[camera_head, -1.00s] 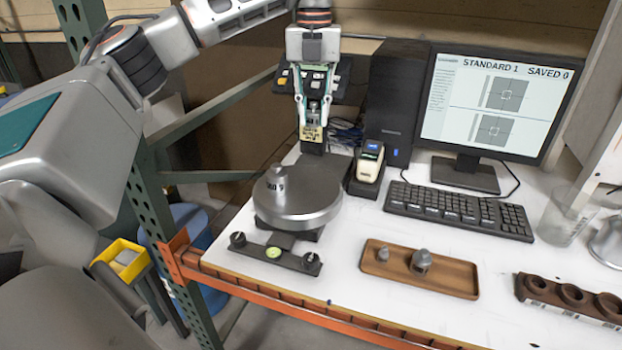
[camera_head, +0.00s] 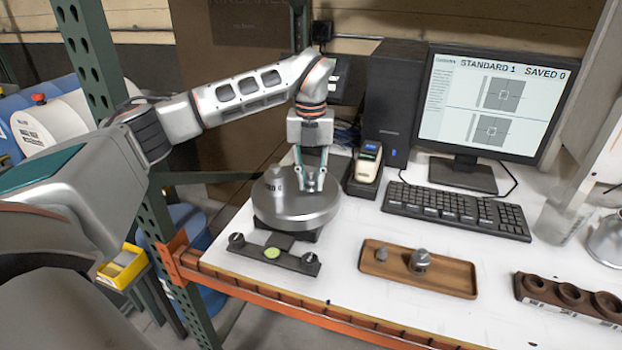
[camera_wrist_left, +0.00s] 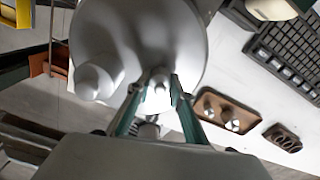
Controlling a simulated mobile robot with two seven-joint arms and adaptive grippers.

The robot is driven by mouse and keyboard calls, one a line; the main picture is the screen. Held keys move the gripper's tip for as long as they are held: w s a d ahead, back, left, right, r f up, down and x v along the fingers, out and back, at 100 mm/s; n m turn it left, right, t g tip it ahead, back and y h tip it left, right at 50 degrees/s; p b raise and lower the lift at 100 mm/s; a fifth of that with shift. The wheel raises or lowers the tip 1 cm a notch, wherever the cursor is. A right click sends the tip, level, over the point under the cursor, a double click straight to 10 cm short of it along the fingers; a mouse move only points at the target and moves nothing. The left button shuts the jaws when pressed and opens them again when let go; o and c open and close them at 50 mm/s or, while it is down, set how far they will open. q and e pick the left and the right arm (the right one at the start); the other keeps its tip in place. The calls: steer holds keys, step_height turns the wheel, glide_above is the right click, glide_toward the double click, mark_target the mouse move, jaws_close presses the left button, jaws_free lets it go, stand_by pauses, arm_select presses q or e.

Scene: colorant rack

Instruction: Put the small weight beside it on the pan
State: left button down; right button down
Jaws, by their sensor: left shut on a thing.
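The round grey metal pan (camera_head: 300,208) of the scale stands at the left end of the white bench. A grey weight (camera_head: 274,177) stands on its left part; it also shows in the wrist view (camera_wrist_left: 93,82). My left gripper (camera_head: 311,184) points down over the right part of the pan, to the right of that weight. In the wrist view its fingertips (camera_wrist_left: 158,82) are closed around a small shiny weight (camera_wrist_left: 158,86), mostly hidden by the fingers. I cannot tell whether this small weight touches the pan. My right gripper is not in view.
A wooden tray (camera_head: 455,278) with two grey weights (camera_head: 420,260) lies to the right of the scale. A dark holed block (camera_head: 570,298), keyboard (camera_head: 460,209), monitor (camera_head: 497,105) and a handheld device (camera_head: 368,162) stand around. A black bar (camera_head: 275,254) with knobs sits before the pan.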

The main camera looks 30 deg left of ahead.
mark_target(311, 172)
arm_select(q)
steer(key=shift+f, duration=0.15)
steer(key=shift+f, duration=0.15)
steer(key=c, duration=1.8)
jaws_free()
step_height(311, 172, up, 12)
steer(key=shift+r, duration=0.2)
steer(key=shift+s+f, duration=0.1)
